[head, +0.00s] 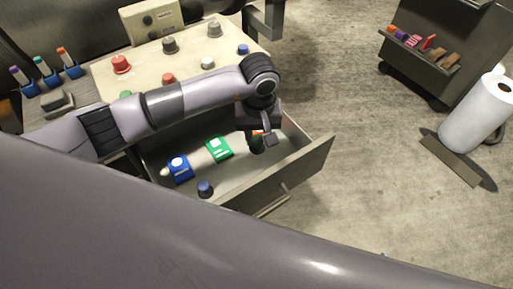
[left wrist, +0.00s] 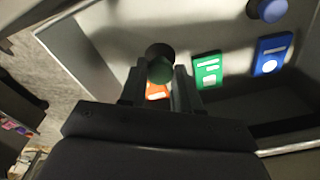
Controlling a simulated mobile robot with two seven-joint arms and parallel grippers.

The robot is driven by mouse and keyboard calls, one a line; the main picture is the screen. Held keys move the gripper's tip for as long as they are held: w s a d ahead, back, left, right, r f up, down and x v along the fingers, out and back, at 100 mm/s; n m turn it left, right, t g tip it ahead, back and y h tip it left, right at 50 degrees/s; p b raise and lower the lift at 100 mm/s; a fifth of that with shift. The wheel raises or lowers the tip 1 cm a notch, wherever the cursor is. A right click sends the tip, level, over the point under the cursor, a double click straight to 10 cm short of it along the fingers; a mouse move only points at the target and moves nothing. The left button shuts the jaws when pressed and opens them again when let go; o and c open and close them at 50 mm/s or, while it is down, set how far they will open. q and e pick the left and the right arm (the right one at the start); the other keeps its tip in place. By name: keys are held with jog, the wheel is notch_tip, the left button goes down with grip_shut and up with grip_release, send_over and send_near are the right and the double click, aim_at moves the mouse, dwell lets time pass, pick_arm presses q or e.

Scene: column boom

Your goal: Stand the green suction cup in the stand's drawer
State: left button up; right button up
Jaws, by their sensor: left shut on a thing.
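The stand's drawer (head: 300,172) is pulled open in the head view. My left gripper (head: 260,142) reaches down into its right end. In the left wrist view the gripper (left wrist: 160,85) is shut on the green suction cup (left wrist: 160,70), which has a dark round part beyond its green end. The cup is over or near an orange card (left wrist: 158,91) in the drawer. I cannot tell whether the cup touches the drawer floor. In the head view the gripper mostly hides the cup. My right gripper is not in view.
The drawer also holds a green card (head: 219,149), a blue card (head: 180,170) and a blue suction cup (head: 205,188). Several coloured cups, including a red one (head: 121,64), stand on the stand's top (head: 190,60). A white roll (head: 478,112) stands on the floor to the right.

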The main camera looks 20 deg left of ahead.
aim_at(258, 147)
pick_arm(q)
jog(key=shift+f, duration=3.3)
jog(key=shift+f, duration=0.2)
jog(key=o, duration=1)
jog(key=shift+r, duration=0.1)
jog(key=r, duration=1.1)
jog(key=shift+s+d+b, duration=0.15)
jog(key=shift+s+b, duration=0.15)
jog(key=shift+b, duration=0.1)
jog(key=shift+s+r, duration=0.1)
jog(key=shift+r, duration=0.55)
